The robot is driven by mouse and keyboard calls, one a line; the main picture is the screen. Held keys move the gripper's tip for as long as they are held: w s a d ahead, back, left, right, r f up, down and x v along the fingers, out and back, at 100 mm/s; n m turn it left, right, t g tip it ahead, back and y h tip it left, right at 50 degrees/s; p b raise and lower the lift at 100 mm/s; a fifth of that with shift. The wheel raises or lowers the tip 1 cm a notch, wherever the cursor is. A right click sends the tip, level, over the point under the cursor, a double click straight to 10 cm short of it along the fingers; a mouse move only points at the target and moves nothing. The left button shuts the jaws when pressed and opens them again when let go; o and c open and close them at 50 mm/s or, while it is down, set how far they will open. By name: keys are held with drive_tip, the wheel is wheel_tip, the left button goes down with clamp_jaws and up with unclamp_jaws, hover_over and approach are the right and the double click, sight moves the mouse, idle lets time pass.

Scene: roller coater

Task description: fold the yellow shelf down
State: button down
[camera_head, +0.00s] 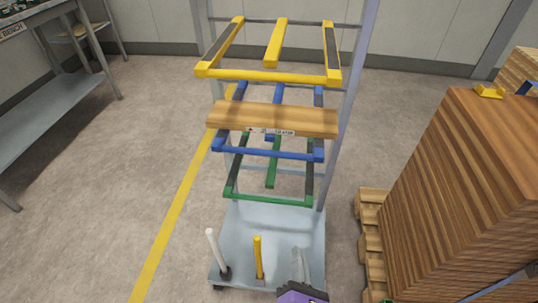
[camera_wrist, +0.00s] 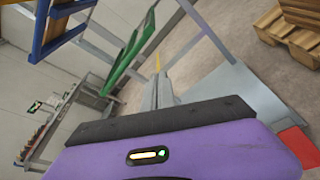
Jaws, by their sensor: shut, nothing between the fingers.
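The yellow shelf (camera_head: 270,76) is the top frame of a grey rack. It juts out from the rack and looks roughly level, with no board on it. A blue shelf (camera_head: 265,154) below it bears a wooden plank (camera_head: 272,118). A green shelf (camera_head: 270,199) is lowest; it also shows in the wrist view (camera_wrist: 129,52). My gripper (camera_head: 299,255) is low in front of the rack, over its base and well below the yellow shelf. Its fingers look together and empty in the wrist view (camera_wrist: 164,82).
The rack's base plate (camera_head: 285,232) carries a white post (camera_head: 217,252) and a yellow post (camera_head: 259,257). A tall wood stack (camera_head: 470,190) on a pallet (camera_head: 370,240) stands close on the right. A workbench (camera_head: 50,105) is at left. Floor between is clear.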

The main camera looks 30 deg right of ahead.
drive_tip(key=w+a+r+n+t+h+p, duration=0.2)
drive_tip(key=r+p, duration=0.1)
drive_tip(key=r, duration=0.6)
drive_tip(key=w+a+r+n+t+h+p, duration=0.2)
drive_tip(key=r+h, duration=0.1)
drive_tip(key=r, duration=0.6)
drive_tip(key=w+a+r+n+t+h+p, duration=0.2)
drive_tip(key=w+r+p, duration=0.1)
drive_tip(key=r, duration=0.7)
drive_tip(key=s+r+p+x, duration=0.1)
drive_tip(key=r+p+x, duration=0.1)
drive_tip(key=x, duration=1)
drive_tip(key=shift+a, duration=0.2)
drive_tip(key=shift+s+r, duration=0.1)
